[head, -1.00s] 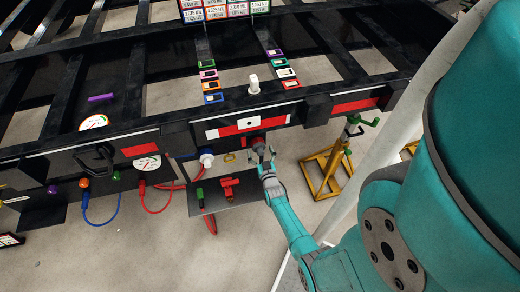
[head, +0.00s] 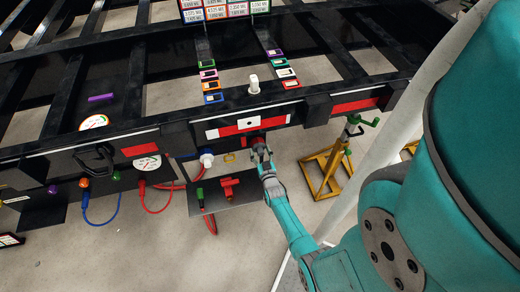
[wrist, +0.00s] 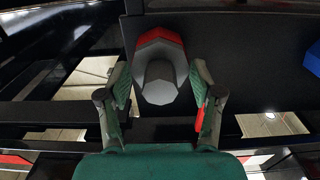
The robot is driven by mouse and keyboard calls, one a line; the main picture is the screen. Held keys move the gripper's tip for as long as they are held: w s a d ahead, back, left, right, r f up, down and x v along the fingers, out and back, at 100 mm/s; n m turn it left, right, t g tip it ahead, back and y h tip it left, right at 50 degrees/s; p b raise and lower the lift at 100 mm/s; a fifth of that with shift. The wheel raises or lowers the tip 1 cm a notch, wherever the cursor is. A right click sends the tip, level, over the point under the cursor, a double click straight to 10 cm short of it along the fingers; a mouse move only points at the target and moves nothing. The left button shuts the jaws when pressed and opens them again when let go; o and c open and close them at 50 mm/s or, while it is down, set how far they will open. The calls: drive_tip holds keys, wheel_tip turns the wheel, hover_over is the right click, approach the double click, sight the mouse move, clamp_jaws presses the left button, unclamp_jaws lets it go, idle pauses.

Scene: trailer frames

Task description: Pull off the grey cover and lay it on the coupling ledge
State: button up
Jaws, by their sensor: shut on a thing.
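The grey cover (wrist: 158,82) is a faceted, blunt plug seen end-on in the wrist view, with a red part (wrist: 160,36) behind it at the top. My gripper (wrist: 161,90) has one finger on each side of the cover and is shut on it. In the head view my gripper (head: 262,153) is at the front face of the frame, below the red and white strip, and mostly hides the cover. The coupling ledge (head: 255,196) is the dark shelf below and left of my gripper.
A red coupling (head: 229,188) and a green-ended part (head: 200,195) are on the ledge. A yellow stand (head: 323,172) is to the right. The ledge's right side looks bare.

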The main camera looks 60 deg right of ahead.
sight(261, 155)
drive_tip(key=shift+v, duration=3)
drive_tip(key=shift+w, duration=0.1)
drive_tip(key=w+a+r+n+t+y, duration=0.1)
drive_tip(key=w+a+n+t+y, duration=0.1)
drive_tip(key=w+a, duration=0.3)
drive_tip(key=w+a+r+n+t+y, duration=0.2)
drive_tip(key=w+a+n+y, duration=0.1)
drive_tip(key=a, duration=1)
drive_tip(key=w+a+r+n+t+y, duration=0.1)
drive_tip(key=w+a+n+t+y, duration=0.1)
drive_tip(key=w+a+y, duration=0.3)
drive_tip(key=w+a, duration=0.2)
drive_tip(key=a, duration=0.2)
drive_tip(key=shift+a+r+n, duration=0.15)
drive_tip(key=shift+r+n, duration=0.15)
drive_tip(key=a+y, duration=0.1)
drive_tip(key=a, duration=0.2)
drive_tip(key=a+r+n+y, duration=0.1)
drive_tip(key=a, duration=0.3)
drive_tip(key=w+a+n+y, duration=0.1)
drive_tip(key=a, duration=0.2)
drive_tip(key=shift+a+r+y, duration=0.2)
drive_tip(key=shift+r+y, duration=0.15)
drive_tip(key=shift+y, duration=0.05)
clamp_jaws()
drive_tip(key=shift+d, duration=0.15)
